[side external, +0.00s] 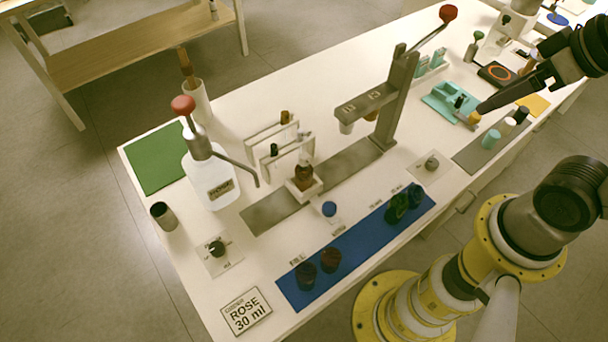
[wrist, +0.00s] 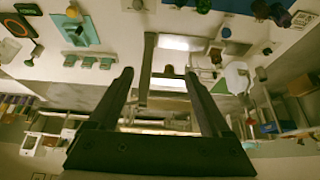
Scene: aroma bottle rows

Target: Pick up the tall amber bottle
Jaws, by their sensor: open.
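An amber bottle (side external: 304,175) with a dark top stands upright in a small white holder on the grey metal strip, in the middle of the side view. A small dark brown shape (wrist: 215,56) right of the fingers in the wrist view may be the same bottle. I cannot tell for certain whether it is the tall one. My gripper (side external: 481,108) is at the right of the side view, over the far right part of the table, well away from this bottle. In the wrist view its two fingers (wrist: 160,74) are spread apart with nothing held between them.
A grey press (side external: 397,100) with a red-knobbed lever stands between my gripper and the bottle. A white jug (side external: 208,180) with a red-topped pump is at left. Dark red and green jars stand on a blue mat (side external: 350,243). A teal tray (side external: 440,96) lies near my gripper.

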